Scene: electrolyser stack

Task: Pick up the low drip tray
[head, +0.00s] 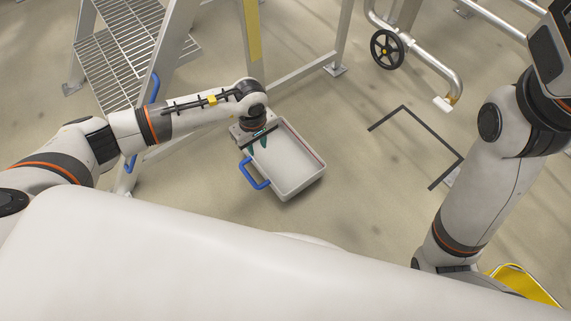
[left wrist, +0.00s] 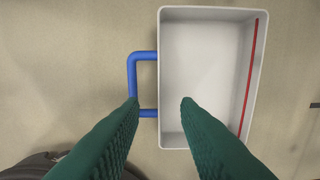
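The low drip tray (head: 294,189) is a shallow, empty white tray on the floor, with a red line along one inner side and a blue handle (head: 253,174) on its left side. In the left wrist view the tray (left wrist: 205,75) fills the middle, with its blue handle (left wrist: 135,85) to the left. My left gripper (head: 257,146) is above the tray's handle side, pointing down. Its green fingers (left wrist: 160,100) are apart, with nothing between them; in that view one overlaps the handle and the other the tray. Contact cannot be told. My right gripper is not seen.
Metal steps (head: 137,62) and a railing stand at the upper left. A pipe with a black handwheel (head: 387,49) is at the upper right. A black floor marking (head: 433,131) lies right of the tray on clear floor. A yellow object (head: 524,284) is at the lower right.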

